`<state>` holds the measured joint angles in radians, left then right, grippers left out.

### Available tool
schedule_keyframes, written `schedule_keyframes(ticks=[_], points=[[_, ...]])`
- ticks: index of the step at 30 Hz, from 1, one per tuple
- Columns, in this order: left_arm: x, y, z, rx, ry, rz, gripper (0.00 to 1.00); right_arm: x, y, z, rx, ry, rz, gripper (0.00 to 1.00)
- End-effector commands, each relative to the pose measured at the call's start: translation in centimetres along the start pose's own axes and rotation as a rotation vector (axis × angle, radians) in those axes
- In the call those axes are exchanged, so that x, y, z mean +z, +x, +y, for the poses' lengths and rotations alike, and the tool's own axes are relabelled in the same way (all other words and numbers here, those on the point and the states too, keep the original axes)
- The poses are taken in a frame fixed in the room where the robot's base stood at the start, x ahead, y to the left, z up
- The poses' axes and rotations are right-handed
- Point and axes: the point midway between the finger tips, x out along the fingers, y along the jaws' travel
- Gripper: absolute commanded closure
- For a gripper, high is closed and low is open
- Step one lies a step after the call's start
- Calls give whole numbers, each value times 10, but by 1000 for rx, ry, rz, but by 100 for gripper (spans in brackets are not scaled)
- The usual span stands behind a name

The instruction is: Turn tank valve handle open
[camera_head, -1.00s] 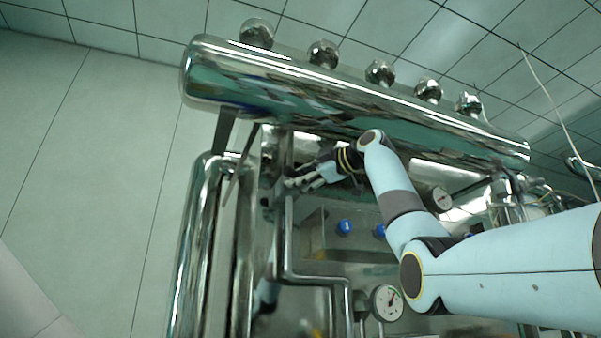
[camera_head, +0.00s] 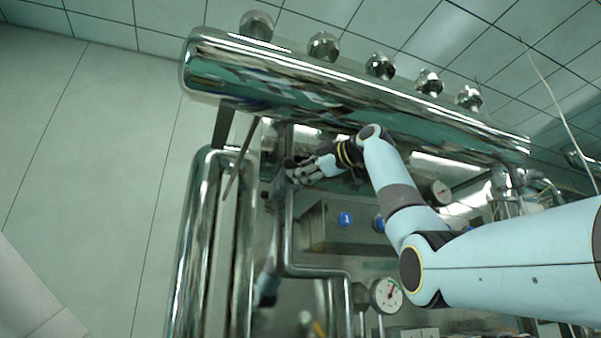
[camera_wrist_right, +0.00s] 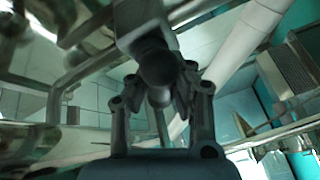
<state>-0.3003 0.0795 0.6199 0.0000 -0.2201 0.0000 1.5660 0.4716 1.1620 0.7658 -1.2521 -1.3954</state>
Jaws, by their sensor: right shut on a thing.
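The tank valve handle shows in the right wrist view as a dark grey, rounded piece (camera_wrist_right: 157,66) between my fingers. My right gripper (camera_wrist_right: 160,92) is shut on it there. In the head view my right gripper (camera_head: 297,174) is at the upper end of a vertical steel pipe, under the large horizontal tank. The handle is mostly hidden by the fingers in that view, and its turn angle cannot be told. My left gripper is not in view.
A large shiny horizontal cylinder (camera_head: 340,90) lies just above my right arm. Steel pipes (camera_head: 205,240) stand to the left. A blue round knob (camera_head: 345,219) and a pressure gauge (camera_head: 387,295) are below the arm. The pale wall at far left is clear.

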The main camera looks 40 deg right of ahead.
Motion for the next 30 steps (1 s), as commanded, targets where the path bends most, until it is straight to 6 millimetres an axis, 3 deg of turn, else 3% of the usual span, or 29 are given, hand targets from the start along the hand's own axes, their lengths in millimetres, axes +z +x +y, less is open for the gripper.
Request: schedule_keyframes(ticks=[8, 30], points=[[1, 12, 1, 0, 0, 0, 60, 2, 0, -3, 61, 126, 27, 100], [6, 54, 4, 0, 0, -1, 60, 0, 2, -8, 345, 731, 161, 100]])
